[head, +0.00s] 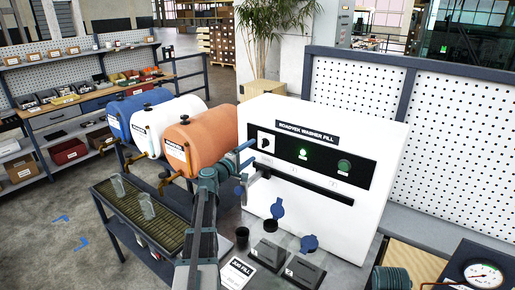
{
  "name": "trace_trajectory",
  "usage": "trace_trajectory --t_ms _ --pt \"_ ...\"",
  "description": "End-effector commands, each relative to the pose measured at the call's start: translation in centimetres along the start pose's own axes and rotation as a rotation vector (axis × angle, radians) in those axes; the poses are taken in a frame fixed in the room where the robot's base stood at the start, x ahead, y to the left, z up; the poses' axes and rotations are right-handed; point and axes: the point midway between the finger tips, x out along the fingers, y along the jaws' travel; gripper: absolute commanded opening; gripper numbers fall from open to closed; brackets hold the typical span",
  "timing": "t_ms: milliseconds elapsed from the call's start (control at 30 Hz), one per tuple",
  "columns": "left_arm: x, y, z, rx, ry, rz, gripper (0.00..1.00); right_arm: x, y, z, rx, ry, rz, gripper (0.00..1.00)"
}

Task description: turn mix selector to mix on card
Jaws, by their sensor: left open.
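The white washer-fill machine (275,110) stands on the bench, with a black front panel. A selector knob (266,142) on a white plate is at the panel's left end; its pointing direction is too small to read. My left gripper (252,160) is open, its fingers at the panel's left edge, just left of and below the knob. I see no contact with the knob, though the gap is hard to judge. The white card (237,272), headed "JUG FILL", lies at the bench front; its smaller text is unreadable.
Orange (207,138), white (178,112) and blue (136,106) tanks stand to the left, above a slatted tray (130,215) with clear jugs. A gauge (483,274) is at lower right.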

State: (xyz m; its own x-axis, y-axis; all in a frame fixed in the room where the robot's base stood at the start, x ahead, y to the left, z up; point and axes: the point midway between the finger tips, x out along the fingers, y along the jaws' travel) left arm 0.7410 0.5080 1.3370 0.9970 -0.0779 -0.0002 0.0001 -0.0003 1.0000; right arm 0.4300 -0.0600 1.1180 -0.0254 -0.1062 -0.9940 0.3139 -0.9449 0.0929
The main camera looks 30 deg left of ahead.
Motion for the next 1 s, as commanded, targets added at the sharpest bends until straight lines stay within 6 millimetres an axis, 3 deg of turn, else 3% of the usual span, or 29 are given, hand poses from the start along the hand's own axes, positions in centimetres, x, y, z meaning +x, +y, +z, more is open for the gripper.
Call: trace_trajectory --t_ms 100,400,1000 --pt "-2.9 0.0 0.1 0.000 0.003 0.000 0.82 0.0 0.0 0.0 0.000 0.000 0.000 0.50" --pt "-6.5 0.0 0.1 0.000 0.001 0.000 0.82 0.0 0.0 0.0 0.000 0.000 0.000 0.50" --pt "-6.9 0.0 0.0 0.000 0.000 0.000 0.82 0.0 0.0 0.0 0.000 0.000 0.000 0.50"
